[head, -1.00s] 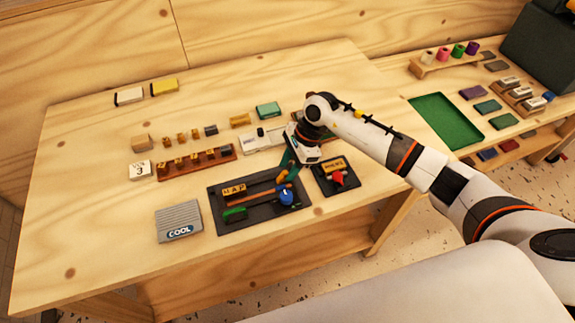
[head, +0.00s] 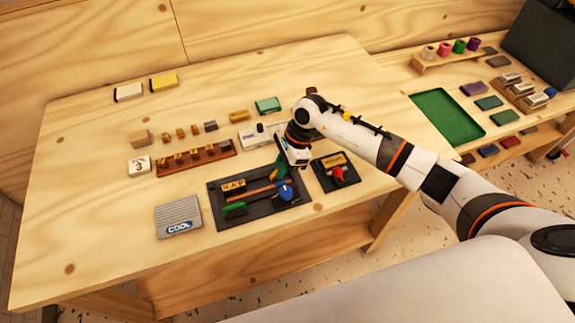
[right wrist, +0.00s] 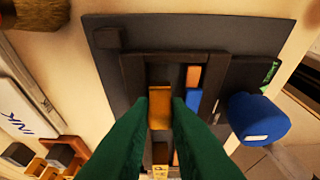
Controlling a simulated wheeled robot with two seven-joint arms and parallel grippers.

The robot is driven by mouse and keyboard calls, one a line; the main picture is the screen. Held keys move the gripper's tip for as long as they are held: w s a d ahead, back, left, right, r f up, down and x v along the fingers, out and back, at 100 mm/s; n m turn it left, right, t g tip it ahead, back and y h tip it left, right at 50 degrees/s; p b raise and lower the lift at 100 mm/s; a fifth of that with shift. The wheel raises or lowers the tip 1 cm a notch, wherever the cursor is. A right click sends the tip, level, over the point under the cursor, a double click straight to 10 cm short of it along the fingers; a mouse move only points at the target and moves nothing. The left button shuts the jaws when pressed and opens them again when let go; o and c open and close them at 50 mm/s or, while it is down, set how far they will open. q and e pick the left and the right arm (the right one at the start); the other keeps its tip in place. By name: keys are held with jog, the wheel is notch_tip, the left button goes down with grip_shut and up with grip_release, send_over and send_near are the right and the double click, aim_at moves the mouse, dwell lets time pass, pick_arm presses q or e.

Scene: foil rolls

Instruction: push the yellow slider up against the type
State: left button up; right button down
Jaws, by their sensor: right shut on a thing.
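The type (head: 233,187), a short row of yellow letter tiles, stands at the left end of a slot in the dark tray (head: 215,216). The yellow slider (right wrist: 159,108) shows in the right wrist view, upright in the dark channel, between the green fingers of my right gripper (right wrist: 162,101). The gripper is shut on it. A yellow tile (right wrist: 160,172) peeks in at the bottom of that view; the fingers hide much of the channel, so contact cannot be told. In the head view the right gripper (head: 276,175) covers the slider. My left gripper is not in view.
A blue knob (head: 285,191) stands on the tray close to the right gripper, and a green piece (head: 234,210) lies at its front. A small dark tray with a red knob (head: 338,173) is to the right. A grey COOL block (head: 178,219) is to the left.

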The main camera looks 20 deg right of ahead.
aim_at(273, 176)
jog(key=a+b, duration=0.2)
jog(key=a, duration=0.4)
jog(key=shift+s+a+f, duration=0.1)
jog(key=shift+a, duration=0.35)
jog(key=c, duration=1.4)
grip_release()
jog(key=shift+r, duration=0.2)
jog(key=b+v, duration=0.3)
jog(key=v, duration=0.9)
